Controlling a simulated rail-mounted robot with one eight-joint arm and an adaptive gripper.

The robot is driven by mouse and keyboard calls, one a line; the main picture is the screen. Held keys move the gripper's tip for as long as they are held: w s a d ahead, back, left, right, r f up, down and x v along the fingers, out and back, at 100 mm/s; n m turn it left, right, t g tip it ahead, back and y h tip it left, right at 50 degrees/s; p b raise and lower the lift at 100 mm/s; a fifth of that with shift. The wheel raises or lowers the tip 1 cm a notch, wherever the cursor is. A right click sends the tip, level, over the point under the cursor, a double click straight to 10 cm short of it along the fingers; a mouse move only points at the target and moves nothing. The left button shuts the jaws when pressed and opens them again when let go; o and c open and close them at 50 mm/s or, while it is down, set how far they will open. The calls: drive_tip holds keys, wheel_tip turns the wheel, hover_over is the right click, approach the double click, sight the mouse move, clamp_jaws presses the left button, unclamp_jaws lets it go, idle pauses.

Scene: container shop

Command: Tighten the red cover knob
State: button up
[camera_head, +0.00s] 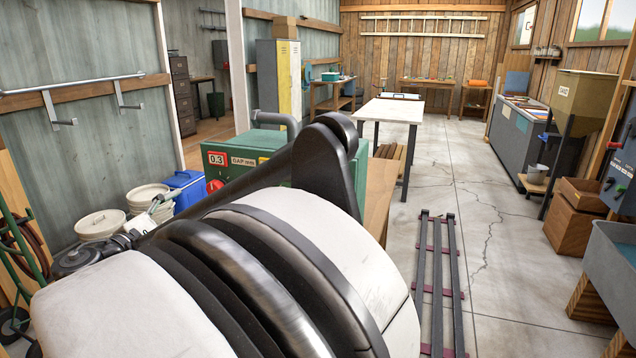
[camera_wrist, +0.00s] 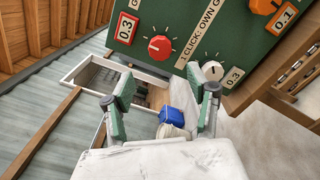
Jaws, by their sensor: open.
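The red knob (camera_wrist: 160,48) is round with a white pointer line, on a green panel (camera_wrist: 205,22) marked "1 CLICK: OWN G...". A 0.3 label stands left of it. In the head view, the red knob (camera_head: 214,186) shows at the front left of the green box (camera_head: 248,150), partly cut off by my arm. A white knob (camera_wrist: 212,70) and an orange knob (camera_wrist: 265,5) share the panel. My gripper (camera_wrist: 160,78) is open and empty, its green-padded fingers pointing toward the panel. The red knob lies beyond the fingertips, apart from them.
A blue container (camera_head: 187,190) and white buckets (camera_head: 148,197) stand left of the green box. The box sits on a wooden bench (camera_head: 380,195). A dark rack (camera_head: 437,280) lies on the floor to the right. The middle floor is mostly clear.

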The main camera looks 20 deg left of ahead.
sight(212, 191)
drive_tip(key=w+b, duration=0.1)
drive_tip(key=w, duration=1.1)
drive_tip(key=shift+w+b, duration=0.1)
drive_tip(key=shift+b, duration=0.2)
drive_tip(key=c, duration=1.2)
drive_tip(key=shift+m, duration=0.4)
drive_tip(key=m+p, duration=0.1)
drive_tip(key=m, duration=0.2)
drive_tip(key=shift+m, duration=2.5)
